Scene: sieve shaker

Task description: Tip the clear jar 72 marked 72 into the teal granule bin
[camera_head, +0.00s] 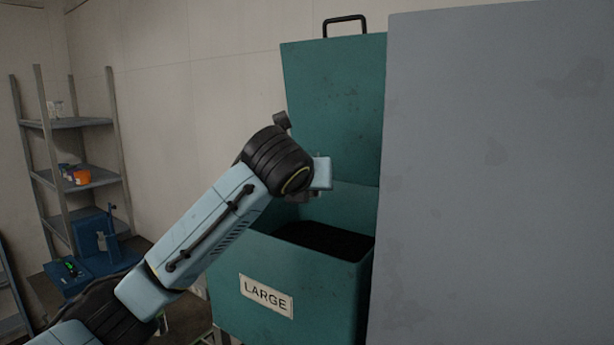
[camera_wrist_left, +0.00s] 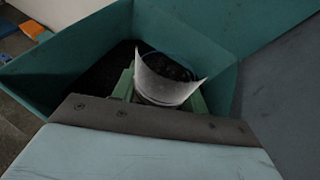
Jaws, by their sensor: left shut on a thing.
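The teal granule bin (camera_head: 303,277) stands with its lid (camera_head: 335,105) raised at the back and a "LARGE" label on its front. Dark granules (camera_head: 325,238) lie inside it. My left arm reaches in from the left, and its wrist hides most of the hand in the head view. In the left wrist view my left gripper (camera_wrist_left: 160,95) has its green fingers shut on the clear jar (camera_wrist_left: 163,88), over the bin's opening (camera_wrist_left: 62,68). Dark matter shows at the jar's mouth; I cannot tell whether it is inside the jar or behind it. The jar's marking is not visible. My right gripper is not in view.
A large grey panel (camera_head: 500,170) stands close on the bin's right side. A shelf rack (camera_head: 75,155) with small items and a blue device (camera_head: 95,240) stand at the far left. The wall behind the arm is bare.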

